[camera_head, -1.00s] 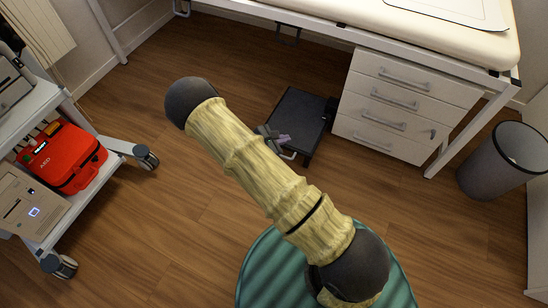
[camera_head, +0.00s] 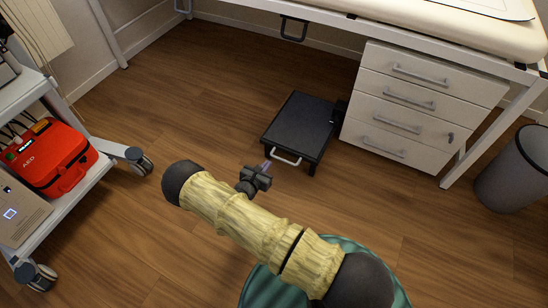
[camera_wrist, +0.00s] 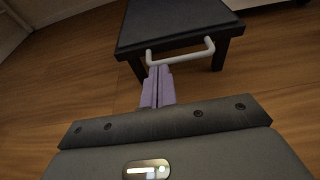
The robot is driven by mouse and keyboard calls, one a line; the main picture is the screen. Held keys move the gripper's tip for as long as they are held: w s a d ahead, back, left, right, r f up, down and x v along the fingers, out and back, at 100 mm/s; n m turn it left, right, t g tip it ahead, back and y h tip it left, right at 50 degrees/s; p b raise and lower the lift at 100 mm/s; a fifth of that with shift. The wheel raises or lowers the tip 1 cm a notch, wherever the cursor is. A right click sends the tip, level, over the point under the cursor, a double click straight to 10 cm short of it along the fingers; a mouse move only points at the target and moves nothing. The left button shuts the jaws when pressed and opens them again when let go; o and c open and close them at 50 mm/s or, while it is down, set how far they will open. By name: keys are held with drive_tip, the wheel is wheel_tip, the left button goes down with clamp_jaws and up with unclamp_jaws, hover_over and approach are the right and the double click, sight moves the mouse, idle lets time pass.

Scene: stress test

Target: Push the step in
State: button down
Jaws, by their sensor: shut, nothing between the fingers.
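A low black step (camera_head: 300,127) with short legs stands on the wooden floor in front of the bed, left of the drawer unit. A pale handle bar (camera_head: 285,158) is on its near side. In the wrist view the step (camera_wrist: 175,22) fills the top, and its white handle (camera_wrist: 182,53) spans the middle. My gripper (camera_head: 267,165) is just in front of the handle in the head view. In the wrist view my gripper's purple fingers (camera_wrist: 158,75) are together and empty, their tips at or just below the handle's left part; I cannot tell whether they touch it.
A white drawer unit (camera_head: 423,95) stands close to the step's right. A bed frame (camera_head: 330,28) runs along the back. A trolley (camera_head: 108,165) carrying a red AED case (camera_head: 50,155) is at left, a grey bin (camera_head: 512,170) at right. Floor left of the step is clear.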

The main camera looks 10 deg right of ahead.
sight(280, 148)
drive_tip(key=b+x, duration=0.6)
drive_tip(key=x, duration=0.3)
drive_tip(key=shift+w+d+f, duration=0.1)
drive_tip(key=shift+w+f, duration=0.1)
drive_tip(key=shift+f, duration=0.05)
drive_tip(key=shift+w+d+r, duration=0.1)
drive_tip(key=shift+w, duration=0.1)
